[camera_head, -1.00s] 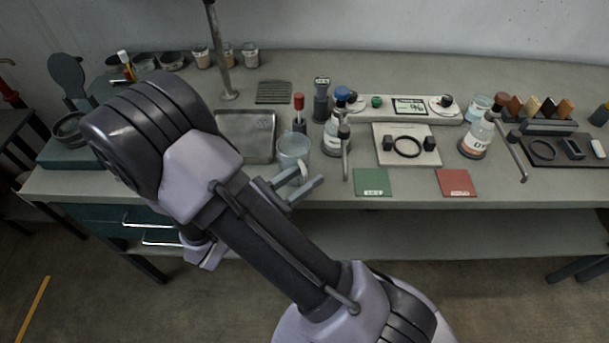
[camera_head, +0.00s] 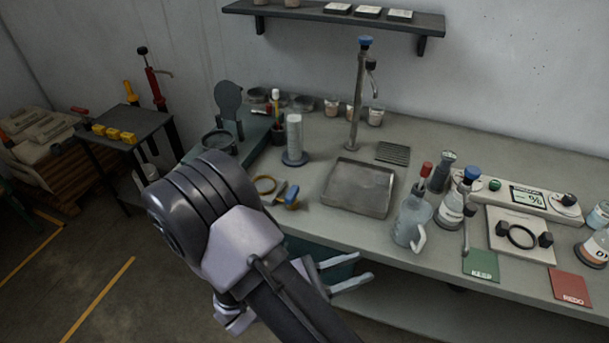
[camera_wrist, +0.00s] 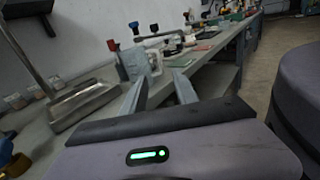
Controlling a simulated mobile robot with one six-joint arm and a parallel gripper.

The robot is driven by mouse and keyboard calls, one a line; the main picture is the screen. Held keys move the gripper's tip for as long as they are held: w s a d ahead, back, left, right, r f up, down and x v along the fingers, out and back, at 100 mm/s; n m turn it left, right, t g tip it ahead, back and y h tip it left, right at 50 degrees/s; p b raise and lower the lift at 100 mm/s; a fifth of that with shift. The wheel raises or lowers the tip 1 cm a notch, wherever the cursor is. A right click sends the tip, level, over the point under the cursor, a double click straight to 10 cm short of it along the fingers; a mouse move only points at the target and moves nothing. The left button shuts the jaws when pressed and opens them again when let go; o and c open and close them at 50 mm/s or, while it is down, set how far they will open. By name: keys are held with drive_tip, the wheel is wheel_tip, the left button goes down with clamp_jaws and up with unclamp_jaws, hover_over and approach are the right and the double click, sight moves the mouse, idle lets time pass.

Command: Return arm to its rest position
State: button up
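My arm reaches from the bottom of the head view, bent at a large dark and pale joint. My gripper (camera_head: 362,270) is at the bench's front edge, below and left of a clear jug (camera_head: 411,222). Its two fingers are apart with nothing between them. In the wrist view my gripper (camera_wrist: 162,84) also shows open and empty, with the bench alongside and the clear jug (camera_wrist: 136,62) beyond the fingertips.
The bench holds a metal tray (camera_head: 358,187), a grey cylinder (camera_head: 294,140), a blue-capped bottle (camera_head: 456,205), a green card (camera_head: 481,265) and a red card (camera_head: 571,288). A side table (camera_head: 125,128) stands left. The floor at lower left is clear.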

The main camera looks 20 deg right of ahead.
drive_tip(key=s+a+r+m+g+y, duration=0.2)
drive_tip(key=s+r+m+g+y, duration=0.35)
drive_tip(key=s+m+y, duration=0.55)
drive_tip(key=w+a+r+m+t+y, duration=0.5)
drive_tip(key=a+r+m+t+y, duration=0.3)
drive_tip(key=r+m, duration=0.4)
drive_tip(key=shift+w+a+t+y, duration=0.2)
drive_tip(key=shift+t+y, duration=0.3)
drive_tip(key=shift+t, duration=0.55)
drive_tip(key=shift+r, duration=0.1)
